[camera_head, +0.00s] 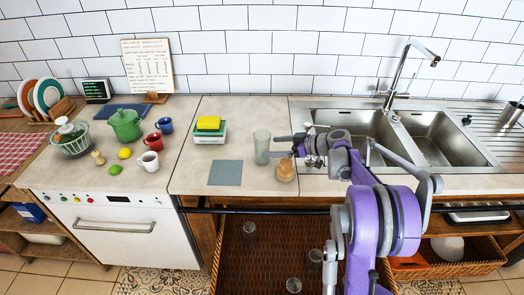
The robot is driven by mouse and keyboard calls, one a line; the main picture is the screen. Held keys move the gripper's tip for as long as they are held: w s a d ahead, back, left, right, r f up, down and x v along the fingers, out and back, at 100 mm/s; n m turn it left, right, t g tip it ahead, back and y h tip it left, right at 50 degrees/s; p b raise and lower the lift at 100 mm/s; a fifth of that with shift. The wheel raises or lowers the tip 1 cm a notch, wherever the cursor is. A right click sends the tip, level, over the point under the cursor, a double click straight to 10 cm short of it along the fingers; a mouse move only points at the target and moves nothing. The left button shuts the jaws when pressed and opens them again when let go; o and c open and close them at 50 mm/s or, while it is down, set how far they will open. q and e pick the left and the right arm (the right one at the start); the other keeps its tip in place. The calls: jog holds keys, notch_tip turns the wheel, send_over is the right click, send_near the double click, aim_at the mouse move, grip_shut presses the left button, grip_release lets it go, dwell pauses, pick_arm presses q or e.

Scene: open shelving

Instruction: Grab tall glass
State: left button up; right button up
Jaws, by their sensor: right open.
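A tall, clear greenish glass (262,147) stands upright on the counter, left of the sink. My right gripper (274,147) reaches in from the right at the glass's right side, with its jaws open. The fingertips are close to the glass; I cannot tell whether they touch it or reach around it. My left gripper is not in view.
A small amber jar (286,171) stands just below my right gripper. A grey square mat (225,173) and a yellow sponge (208,123) lie to the left. The sink (440,138) is at the right. Below, a wicker basket (270,252) holds several small glasses.

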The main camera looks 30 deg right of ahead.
aim_at(262, 146)
jog(key=x, duration=0.6)
jog(key=shift+w+d, duration=0.15)
jog(key=shift+d, duration=0.15)
grip_shut()
jog(key=shift+r, duration=0.1)
